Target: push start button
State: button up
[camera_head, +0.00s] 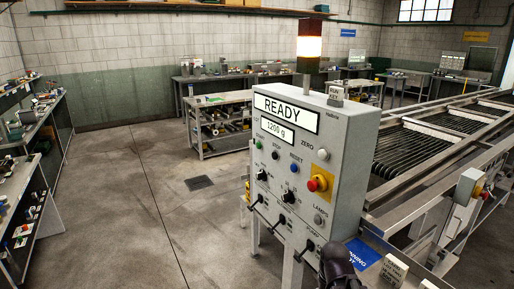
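The grey control panel (335,165) stands in the middle of the view, with its sloped face toward the left. The start button (259,144) is a small green button at the panel's upper left, under a START label. A black stop button (276,155) and a blue reset button (294,168) sit to its right. The display (285,109) reads READY, with 1200 g below it. A dark rounded part, apparently my gripper (338,262), shows at the bottom edge, below the panel and well apart from the start button. Its fingers cannot be made out.
A red emergency stop (318,183) on yellow, black knobs and several levers (282,222) crowd the panel face. A lit signal lamp (309,47) rises behind the panel. The roller machine (425,150) fills the right. The floor (150,210) to the left is open.

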grip_shut()
dwell(1.3)
